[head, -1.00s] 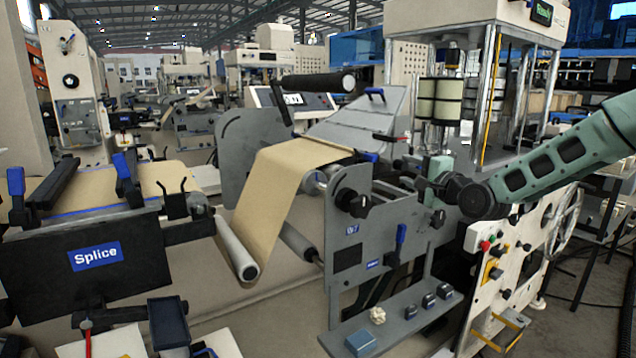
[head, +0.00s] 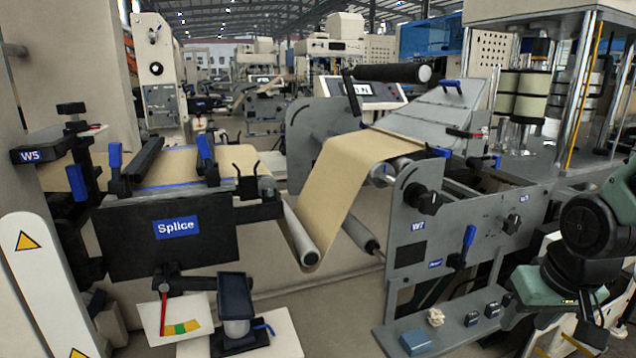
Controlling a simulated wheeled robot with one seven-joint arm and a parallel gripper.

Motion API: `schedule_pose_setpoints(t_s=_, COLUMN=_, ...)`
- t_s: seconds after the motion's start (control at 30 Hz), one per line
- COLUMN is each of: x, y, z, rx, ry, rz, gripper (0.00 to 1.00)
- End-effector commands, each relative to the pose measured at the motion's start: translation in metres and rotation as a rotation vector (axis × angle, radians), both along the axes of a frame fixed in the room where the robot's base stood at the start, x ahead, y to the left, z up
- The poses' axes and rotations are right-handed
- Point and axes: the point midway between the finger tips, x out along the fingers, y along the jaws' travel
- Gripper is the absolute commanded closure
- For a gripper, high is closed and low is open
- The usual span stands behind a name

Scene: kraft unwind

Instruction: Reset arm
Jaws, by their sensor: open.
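My arm comes in at the right edge of the head view, with its dark wrist joint in front of the grey machine. My gripper (head: 548,292) is at the lower right, with its pale green body turned downward. Its fingers are small and dark and hard to make out against the machine. It is open, and I see nothing held in it. It hangs to the right of the grey side plate (head: 408,235) and above the right end of the low grey shelf (head: 388,338).
The brown web (head: 345,180) runs over rollers at the centre. The Splice table (head: 120,245) stands left, with a W5 bracket (head: 35,157) beyond. Several small blocks lie on the shelf. A white press (head: 540,12) stands behind my arm.

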Motion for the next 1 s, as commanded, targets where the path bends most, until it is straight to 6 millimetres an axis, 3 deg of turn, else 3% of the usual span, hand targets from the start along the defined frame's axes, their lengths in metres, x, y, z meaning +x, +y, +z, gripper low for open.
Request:
schedule_pose_setpoints(t_s=0.13, x=-0.034, y=0.004, z=0.003, rx=-0.012, ry=0.076, rz=0.074, gripper=0.57)
schedule_pose_setpoints(t_s=0.47, x=-0.064, y=0.091, z=0.034, rx=-0.005, ry=0.145, rz=0.333, gripper=0.57)
schedule_pose_setpoints(t_s=0.77, x=-0.135, y=0.168, z=0.069, rx=-0.037, ry=0.238, rz=0.642, gripper=0.57)
schedule_pose_setpoints(t_s=0.9, x=-0.159, y=0.183, z=0.075, rx=-0.054, ry=0.267, rz=0.726, gripper=0.57)
schedule_pose_setpoints(t_s=1.0, x=-0.163, y=0.186, z=0.076, rx=-0.056, ry=0.272, rz=0.74, gripper=0.57)
